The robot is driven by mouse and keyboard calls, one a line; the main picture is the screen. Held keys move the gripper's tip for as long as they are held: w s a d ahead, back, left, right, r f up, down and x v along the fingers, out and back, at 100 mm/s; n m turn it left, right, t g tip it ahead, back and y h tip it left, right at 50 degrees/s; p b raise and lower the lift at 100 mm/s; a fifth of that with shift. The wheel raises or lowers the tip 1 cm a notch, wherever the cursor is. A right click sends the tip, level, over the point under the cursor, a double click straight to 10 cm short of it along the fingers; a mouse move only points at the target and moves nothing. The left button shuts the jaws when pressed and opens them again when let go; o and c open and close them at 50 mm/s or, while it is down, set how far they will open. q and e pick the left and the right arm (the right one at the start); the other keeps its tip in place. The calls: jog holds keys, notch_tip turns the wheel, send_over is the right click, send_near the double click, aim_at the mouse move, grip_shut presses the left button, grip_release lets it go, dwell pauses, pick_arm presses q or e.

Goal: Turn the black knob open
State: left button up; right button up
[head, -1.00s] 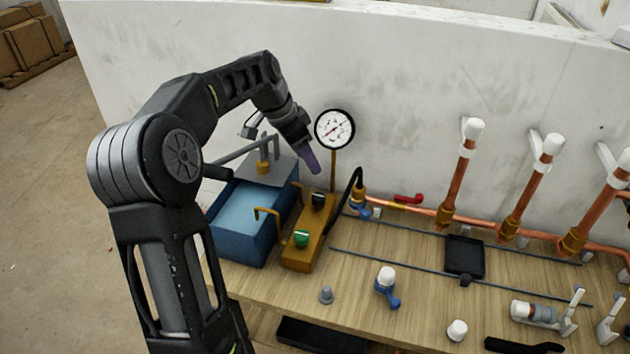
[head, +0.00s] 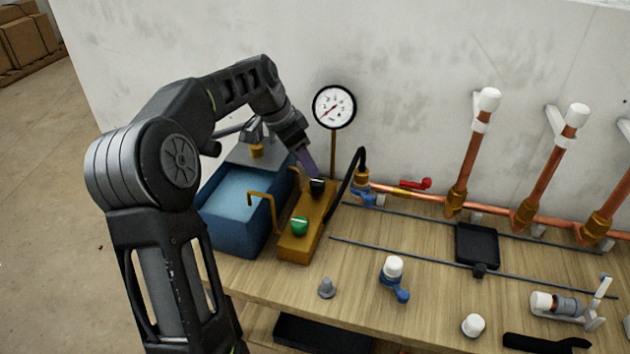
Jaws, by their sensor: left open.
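The black knob (head: 317,187) sits on the far end of the brass block (head: 297,245), beside the blue water tank. A green knob (head: 299,226) sits on the same block, nearer to me. My left gripper (head: 309,168) comes down from above with its purplish fingers just over and behind the black knob. The fingers are open; I cannot tell whether they touch the knob or stand around it. My right gripper is not in view.
The blue tank (head: 232,236) stands left of the block. A pressure gauge (head: 334,107) rises behind it, and a black hose (head: 347,184) curves to a copper pipe at the right. A grey cone (head: 326,288) and a blue valve with a white cap (head: 393,268) stand on the wooden bench.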

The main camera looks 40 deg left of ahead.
aim_at(316, 181)
pick_arm(q)
jog(key=shift+f, duration=0.15)
jog(key=x, duration=0.7)
jog(key=shift+w+f+p, duration=0.15)
jog(key=shift+f+p, duration=0.1)
jog(key=shift+p, duration=0.15)
grip_shut()
